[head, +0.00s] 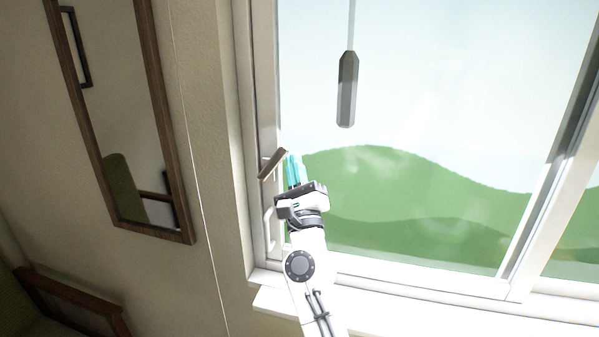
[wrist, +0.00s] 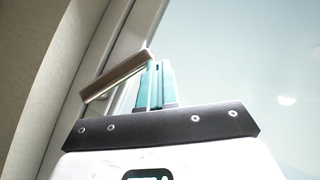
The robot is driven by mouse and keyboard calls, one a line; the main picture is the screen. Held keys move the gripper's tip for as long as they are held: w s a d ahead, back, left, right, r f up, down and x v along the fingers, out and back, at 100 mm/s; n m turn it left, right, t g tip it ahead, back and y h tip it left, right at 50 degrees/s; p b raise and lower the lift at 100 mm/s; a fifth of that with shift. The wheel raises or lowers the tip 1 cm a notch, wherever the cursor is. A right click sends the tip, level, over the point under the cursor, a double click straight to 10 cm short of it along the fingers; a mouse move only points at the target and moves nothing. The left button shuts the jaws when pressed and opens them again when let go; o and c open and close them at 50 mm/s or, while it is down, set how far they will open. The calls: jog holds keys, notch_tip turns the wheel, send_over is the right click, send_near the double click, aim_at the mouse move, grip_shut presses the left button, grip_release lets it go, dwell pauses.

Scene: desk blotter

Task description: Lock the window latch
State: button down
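The window latch (head: 272,165) is a brown lever on the left side of the window frame. It is tilted, its upper right end near my fingertips and its lower left end towards the wall. In the wrist view the lever (wrist: 114,76) slants the same way, just left of the fingertips. My gripper (head: 292,168) has teal fingers that point up beside the lever's right end. In the wrist view the fingers (wrist: 156,82) are close together with nothing seen held between them. I cannot tell whether they touch the lever.
A white pull handle (head: 268,229) sits on the frame below the latch. A grey weight (head: 347,90) hangs on a cord in front of the glass. A wood-framed mirror (head: 130,120) hangs on the left wall. A thin white cord runs down the wall. The sill (head: 390,310) is clear.

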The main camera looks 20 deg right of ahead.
aim_at(284, 152)
jog(key=shift+w+a+r+p, duration=0.35)
jog(key=shift+a+r, duration=0.15)
jog(key=shift+r, duration=0.3)
jog(key=shift+w+a+r+p, duration=0.25)
jog(key=shift+w+a+r, duration=0.15)
jog(key=shift+r, duration=0.35)
jog(key=shift+w+a+r, duration=0.25)
jog(key=shift+w+a, duration=0.05)
jog(key=shift+a, duration=0.2)
jog(key=shift+w+a+r, duration=0.25)
jog(key=shift+w+a, duration=0.05)
jog(key=shift+a, duration=0.15)
